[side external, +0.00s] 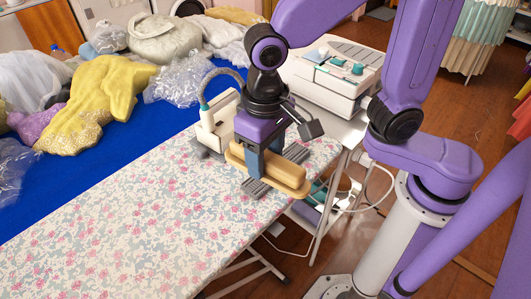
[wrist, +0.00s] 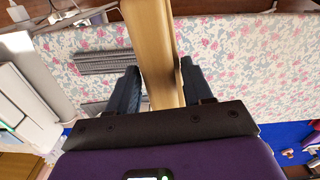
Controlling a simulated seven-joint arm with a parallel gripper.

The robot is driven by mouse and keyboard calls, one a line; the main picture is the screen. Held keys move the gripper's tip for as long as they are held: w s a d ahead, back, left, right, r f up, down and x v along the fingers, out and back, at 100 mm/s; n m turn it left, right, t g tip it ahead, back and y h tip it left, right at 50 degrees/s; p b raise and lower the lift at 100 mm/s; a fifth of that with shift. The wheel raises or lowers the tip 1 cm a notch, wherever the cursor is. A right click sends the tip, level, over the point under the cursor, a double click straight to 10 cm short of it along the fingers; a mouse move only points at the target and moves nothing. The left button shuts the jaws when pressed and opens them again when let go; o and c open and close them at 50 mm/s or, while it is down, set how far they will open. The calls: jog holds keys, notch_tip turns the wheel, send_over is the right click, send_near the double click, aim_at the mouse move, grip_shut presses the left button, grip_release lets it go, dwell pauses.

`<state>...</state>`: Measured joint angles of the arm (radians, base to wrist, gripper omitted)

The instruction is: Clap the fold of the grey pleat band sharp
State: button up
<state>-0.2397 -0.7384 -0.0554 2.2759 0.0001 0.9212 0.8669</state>
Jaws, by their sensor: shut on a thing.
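My gripper (side external: 262,163) is shut on a long tan wooden clapper (side external: 275,178), gripping it around its middle. In the wrist view the clapper (wrist: 152,42) runs between the two dark blue fingers (wrist: 158,84). The grey pleat band (side external: 256,188) lies on the floral board cover, with grey ribbed parts showing in front of and behind the clapper. In the wrist view grey ribbed parts (wrist: 110,61) show left of the clapper. The clapper and gripper hide some of the band. I cannot tell whether the clapper touches it.
A white iron (side external: 214,126) with a hose stands on the board just left of my gripper. A white steam station (side external: 335,72) is behind on the right. The floral pressing board (side external: 130,215) is clear toward the front left. Gowns (side external: 95,105) and clear plastic lie on blue cloth.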

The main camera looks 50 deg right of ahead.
jog(key=shift+w+d+f+n, duration=0.2)
jog(key=shift+w+d+n, duration=0.25)
jog(key=shift+n, duration=0.35)
jog(key=w+d+f+n, duration=0.2)
jog(key=d+n, duration=0.2)
jog(key=n, duration=0.3)
jog(key=w+d+f+n, duration=0.2)
jog(key=d+n, duration=0.3)
jog(key=n, duration=0.3)
jog(key=shift+w+d, duration=0.15)
jog(key=shift+w, duration=0.2)
jog(key=shift+f, duration=2.85)
jog(key=shift+s+f, duration=0.1)
jog(key=shift+f, duration=0.7)
jog(key=shift+r, duration=0.1)
notch_tip(320, 180, up, 7)
dwell(0.6)
